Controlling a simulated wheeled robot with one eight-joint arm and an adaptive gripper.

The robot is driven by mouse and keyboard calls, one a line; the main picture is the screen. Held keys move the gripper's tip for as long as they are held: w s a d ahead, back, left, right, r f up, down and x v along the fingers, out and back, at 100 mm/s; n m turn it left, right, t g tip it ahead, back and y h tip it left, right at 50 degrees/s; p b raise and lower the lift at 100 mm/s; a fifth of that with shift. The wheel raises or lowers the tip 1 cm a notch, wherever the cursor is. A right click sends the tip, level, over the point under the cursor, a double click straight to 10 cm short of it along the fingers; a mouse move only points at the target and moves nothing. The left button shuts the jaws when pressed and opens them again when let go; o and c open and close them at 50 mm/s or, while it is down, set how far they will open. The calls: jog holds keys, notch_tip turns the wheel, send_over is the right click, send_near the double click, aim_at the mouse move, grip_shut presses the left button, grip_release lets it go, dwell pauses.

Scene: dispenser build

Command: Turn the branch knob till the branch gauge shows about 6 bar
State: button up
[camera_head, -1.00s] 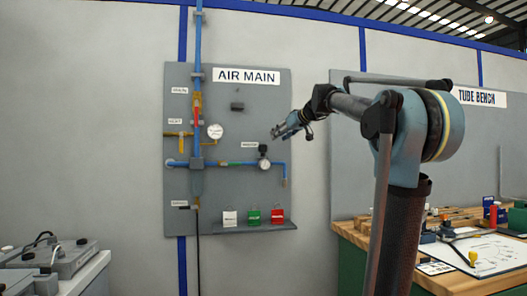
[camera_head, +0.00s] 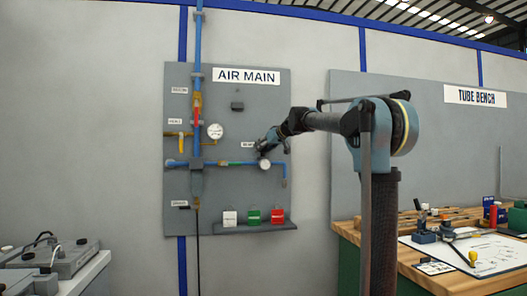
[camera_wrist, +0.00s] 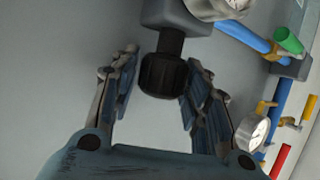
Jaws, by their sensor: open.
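The branch knob (camera_wrist: 163,76) is a black ribbed cylinder on a dark stem under a grey regulator body (camera_wrist: 178,14). In the wrist view my gripper (camera_wrist: 160,63) is open, with one finger on each side of the knob and a gap visible at both sides. In the head view my gripper (camera_head: 264,146) is at the branch on the air panel and covers most of the knob. The branch gauge (camera_head: 264,164) is a small white dial just below it. The gauge (camera_wrist: 234,5) is cut by the top edge of the wrist view; its reading cannot be made out.
The main gauge (camera_head: 215,131) sits left of the branch, near a yellow handle (camera_head: 181,142) and a red handle (camera_head: 196,113). Blue pipe (camera_head: 240,163) runs across the panel. A shelf (camera_head: 250,228) below holds white, green and red tags. A tube bench (camera_head: 420,264) stands right.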

jog(key=c, duration=0.8)
jog(key=shift+m+t+h, duration=0.8)
jog(key=shift+m+h, duration=0.7)
jog(key=shift+h, duration=0.15)
jog(key=shift+m+t+h, duration=0.8)
jog(key=shift+m+h, duration=0.7)
jog(key=shift+h, duration=0.15)
jog(key=o, duration=0.8)
jog(key=shift+w, duration=0.1)
jog(key=v, duration=1.2)
